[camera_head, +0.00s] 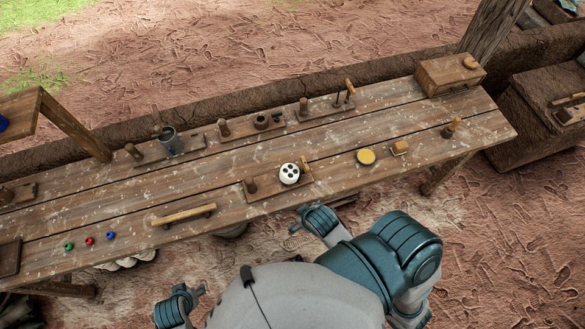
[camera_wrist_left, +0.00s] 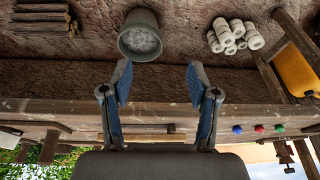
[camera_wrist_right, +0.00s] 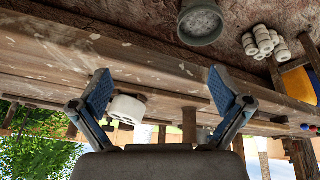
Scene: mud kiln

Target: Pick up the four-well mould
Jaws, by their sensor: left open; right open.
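The four-well mould (camera_head: 289,173) is a white round block with four dark wells in its top. It sits at the front part of the long wooden table, on or against a small wooden board (camera_head: 262,190) with pegs. My right gripper (camera_head: 299,217) is open and empty, just off the table's front edge, below the mould in the head view. In the right wrist view, a white block that looks like the mould (camera_wrist_right: 127,109) shows beyond the open fingers (camera_wrist_right: 158,75), nearer the left one. My left gripper (camera_head: 196,292) is open and empty, away from the table; its fingers (camera_wrist_left: 159,68) are apart.
A yellow disc (camera_head: 366,157) and a small wooden block (camera_head: 400,148) lie right of the mould. A wooden bar (camera_head: 184,214) lies to the left. A bucket (camera_wrist_left: 140,36) stands below the table.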

